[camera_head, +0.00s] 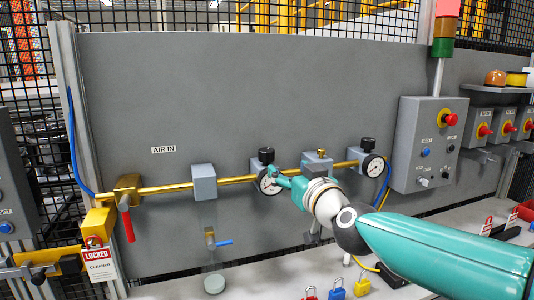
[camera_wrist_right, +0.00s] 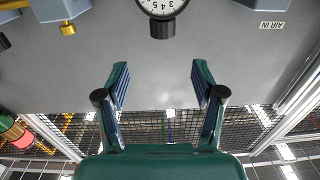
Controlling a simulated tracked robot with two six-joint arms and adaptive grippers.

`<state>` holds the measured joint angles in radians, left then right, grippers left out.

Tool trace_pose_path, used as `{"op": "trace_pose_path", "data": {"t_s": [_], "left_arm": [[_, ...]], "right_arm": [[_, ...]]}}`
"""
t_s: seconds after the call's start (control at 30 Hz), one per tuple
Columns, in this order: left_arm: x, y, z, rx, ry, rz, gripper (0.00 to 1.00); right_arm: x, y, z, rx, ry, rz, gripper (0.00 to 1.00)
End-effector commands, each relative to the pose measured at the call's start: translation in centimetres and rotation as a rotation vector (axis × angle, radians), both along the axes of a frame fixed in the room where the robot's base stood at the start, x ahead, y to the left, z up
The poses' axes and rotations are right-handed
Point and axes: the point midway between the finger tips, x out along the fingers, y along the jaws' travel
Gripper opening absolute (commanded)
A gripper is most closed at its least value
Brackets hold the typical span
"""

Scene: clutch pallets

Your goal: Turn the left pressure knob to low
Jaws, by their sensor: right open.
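The left pressure knob (camera_head: 266,155) is a black cap on top of a round white gauge (camera_head: 268,184) on the brass pipe. In the wrist view, which is upside down, the black knob (camera_wrist_right: 162,28) hangs below the gauge dial (camera_wrist_right: 160,6). My right gripper (camera_head: 279,178) is in front of the left gauge and covers part of it in the head view. In the wrist view the right gripper (camera_wrist_right: 160,80) has its two fingers wide apart with nothing between them. The knob lies beyond the fingertips, apart from them. The knob's setting cannot be read. My left gripper is out of view.
A second black knob (camera_head: 368,144) and gauge (camera_head: 373,166) sit to the right. A grey block (camera_head: 204,182) and a red-handled valve (camera_head: 127,220) are on the pipe to the left. A grey control box (camera_head: 425,140) stands right. Padlocks (camera_head: 338,293) lie on the bench below.

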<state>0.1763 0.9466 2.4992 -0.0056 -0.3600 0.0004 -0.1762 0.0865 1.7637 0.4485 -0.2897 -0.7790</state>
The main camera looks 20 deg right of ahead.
Motion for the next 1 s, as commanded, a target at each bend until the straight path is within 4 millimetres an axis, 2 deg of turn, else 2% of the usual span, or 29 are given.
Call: {"op": "trace_pose_path", "data": {"t_s": [0.03, 0.3, 0.5, 0.7, 1.0], "left_arm": [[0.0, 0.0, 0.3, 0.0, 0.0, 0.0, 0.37], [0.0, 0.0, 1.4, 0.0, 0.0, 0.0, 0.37], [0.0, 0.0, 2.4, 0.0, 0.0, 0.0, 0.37], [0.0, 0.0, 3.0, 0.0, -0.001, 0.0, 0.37], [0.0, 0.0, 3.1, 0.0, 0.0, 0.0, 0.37]], "right_arm": [[1.2, 0.3, 0.0, -0.002, 0.003, 0.003, 0.68], [7.3, 1.0, 0.0, -0.001, 0.004, 0.009, 0.68], [11.1, 1.4, 0.0, -0.001, 0.003, 0.011, 0.68], [13.1, 1.5, 0.0, 0.0, 0.002, 0.011, 0.68], [13.8, 1.5, -0.1, 0.0, 0.002, 0.012, 0.68]]}}
